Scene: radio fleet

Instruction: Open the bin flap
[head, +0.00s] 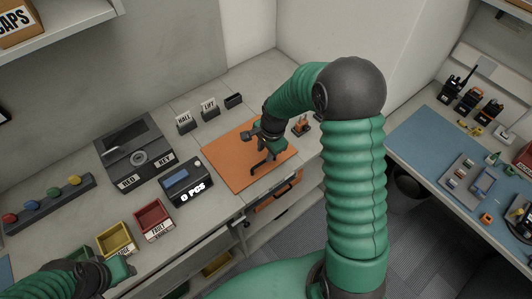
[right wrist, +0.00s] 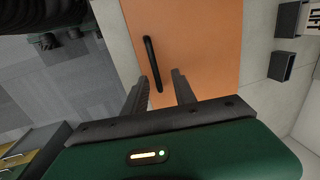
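An orange panel (head: 232,160), which looks like the bin flap, lies flat and closed in the grey counter. In the right wrist view the orange panel (right wrist: 205,45) carries a black bar handle (right wrist: 150,62). My right gripper (head: 267,168) is over the panel, fingers pointing down at it. In the right wrist view its two fingers (right wrist: 158,88) are spread, with the near end of the handle showing between them. I cannot tell whether they touch it. My left gripper (head: 126,268) is at the lower left, near the small bins; its finger opening is unclear.
A black device (head: 185,182) reading "0 PCS" and a dark box (head: 135,152) stand left of the panel. Red (head: 153,218) and yellow (head: 115,238) bins are nearer. Labelled holders (head: 208,112) stand behind. A second bench (head: 440,145) with radios is at right.

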